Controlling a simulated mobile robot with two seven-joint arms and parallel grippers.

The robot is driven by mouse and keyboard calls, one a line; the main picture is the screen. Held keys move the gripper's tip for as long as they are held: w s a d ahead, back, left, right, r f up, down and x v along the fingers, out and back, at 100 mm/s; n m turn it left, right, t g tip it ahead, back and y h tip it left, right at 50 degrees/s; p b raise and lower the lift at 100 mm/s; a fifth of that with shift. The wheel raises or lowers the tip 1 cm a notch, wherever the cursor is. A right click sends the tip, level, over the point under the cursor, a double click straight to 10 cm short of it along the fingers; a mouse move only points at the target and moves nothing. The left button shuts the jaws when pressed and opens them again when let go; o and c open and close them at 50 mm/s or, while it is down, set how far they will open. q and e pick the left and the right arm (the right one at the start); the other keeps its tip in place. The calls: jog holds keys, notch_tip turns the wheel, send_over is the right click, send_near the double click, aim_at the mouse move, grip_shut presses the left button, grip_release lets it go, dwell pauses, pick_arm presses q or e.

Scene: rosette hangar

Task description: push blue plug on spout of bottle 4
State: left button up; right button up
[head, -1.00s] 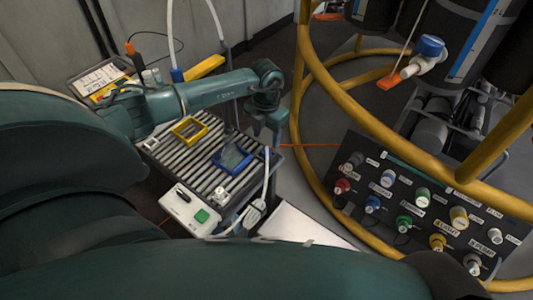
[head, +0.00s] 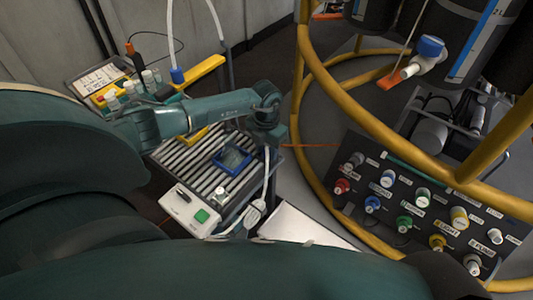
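My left gripper (head: 275,137) hangs at the end of the teal arm, beside the right edge of the slatted table. Its fingers are small and dark, and I cannot tell if they are open or shut. No held object can be made out. A blue piece (head: 178,75) sits at the lower end of a white hose behind the arm; I cannot tell if it is the plug. Several small bottles (head: 112,99) with pale caps stand at the back left of the table. Their numbers and spouts are too small to read. My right gripper is not in view.
The slatted table (head: 183,160) carries a blue-rimmed tray (head: 232,159), a yellow frame partly behind my arm and a white box (head: 196,213) with a green button. Yellow rails (head: 318,68) and a black panel of coloured knobs (head: 403,224) stand at right.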

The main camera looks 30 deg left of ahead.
aim_at(267, 150)
pick_arm(q)
jog(key=c, duration=0.7)
notch_tip(267, 150, up, 10)
jog(key=shift+r+p, duration=0.1)
jog(key=shift+p, duration=0.2)
dwell(0.3)
